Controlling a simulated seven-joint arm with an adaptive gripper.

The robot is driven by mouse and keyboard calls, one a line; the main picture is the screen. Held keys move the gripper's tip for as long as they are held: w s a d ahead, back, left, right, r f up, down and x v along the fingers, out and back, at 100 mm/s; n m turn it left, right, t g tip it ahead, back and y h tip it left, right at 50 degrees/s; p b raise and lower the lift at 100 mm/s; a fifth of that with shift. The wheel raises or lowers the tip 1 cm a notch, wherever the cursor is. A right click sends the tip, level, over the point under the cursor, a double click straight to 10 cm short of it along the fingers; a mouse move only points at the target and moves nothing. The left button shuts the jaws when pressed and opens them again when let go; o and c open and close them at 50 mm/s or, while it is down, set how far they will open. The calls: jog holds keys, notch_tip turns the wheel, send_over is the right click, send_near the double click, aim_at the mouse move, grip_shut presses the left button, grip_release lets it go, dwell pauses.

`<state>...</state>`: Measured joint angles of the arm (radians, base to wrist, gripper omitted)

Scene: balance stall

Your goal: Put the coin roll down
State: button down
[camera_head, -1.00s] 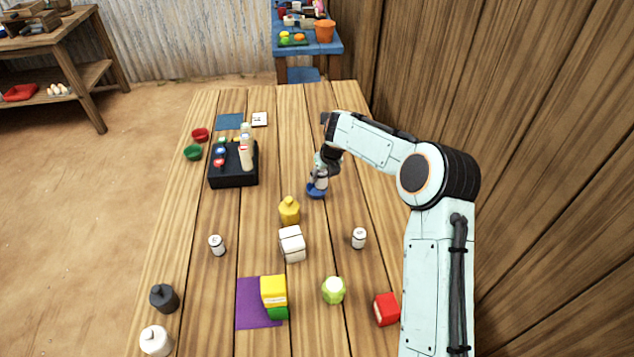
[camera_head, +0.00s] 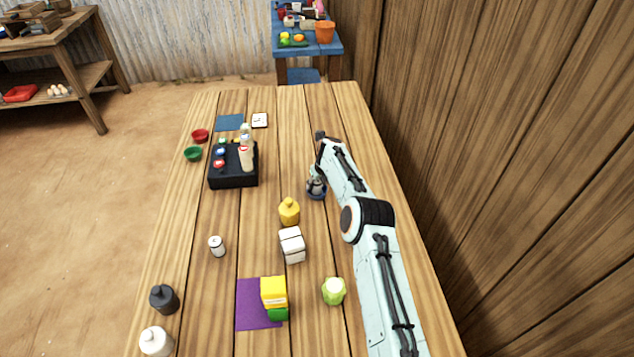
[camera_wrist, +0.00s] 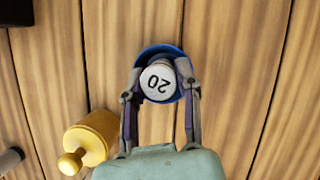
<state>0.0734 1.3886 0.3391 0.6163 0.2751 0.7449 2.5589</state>
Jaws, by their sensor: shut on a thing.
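The coin roll (camera_wrist: 158,84) is a pale cylinder with "20" on its top end. My gripper (camera_wrist: 160,77) is shut on it, one finger on each side, in the wrist view. The blue bowl (camera_wrist: 157,49) shows its rim around the roll from above. In the head view, my gripper (camera_head: 316,184) is low at the blue bowl (camera_head: 316,196), right of the table's middle. I cannot tell whether the roll touches the bowl's bottom.
A white block (camera_head: 292,246) is nearer the front. A black tray (camera_head: 233,180) with bottles and several small items stands left. A wooden wall (camera_head: 480,150) is on the right. Bare table lies behind the bowl.

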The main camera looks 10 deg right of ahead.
jog(key=shift+f, duration=0.1)
jog(key=c, duration=0.8)
grip_release()
jog(key=s+r+n, duration=0.4)
jog(key=s+r, duration=0.2)
jog(key=r, duration=0.3)
jog(key=s+r+n, duration=0.5)
jog(key=s+r, duration=0.1)
jog(key=r, duration=0.4)
jog(key=s+r+n+g+h, duration=0.1)
jog(key=s+r+n+g, duration=0.15)
jog(key=s+n, duration=0.75)
jog(key=s+r+n+g, duration=0.1)
jog(key=s+r+n, duration=0.35)
jog(key=s, duration=0.95)
jog(key=s+f+n, duration=0.3)
jog(key=s+n, duration=0.7)
jog(key=s, duration=0.3)
jog(key=shift+s+d+f+g+y, duration=0.2)
jog(key=shift+f+g+y, duration=0.1)
jog(key=shift+f+g, duration=0.15)
jog(key=shift+n, duration=0.25)
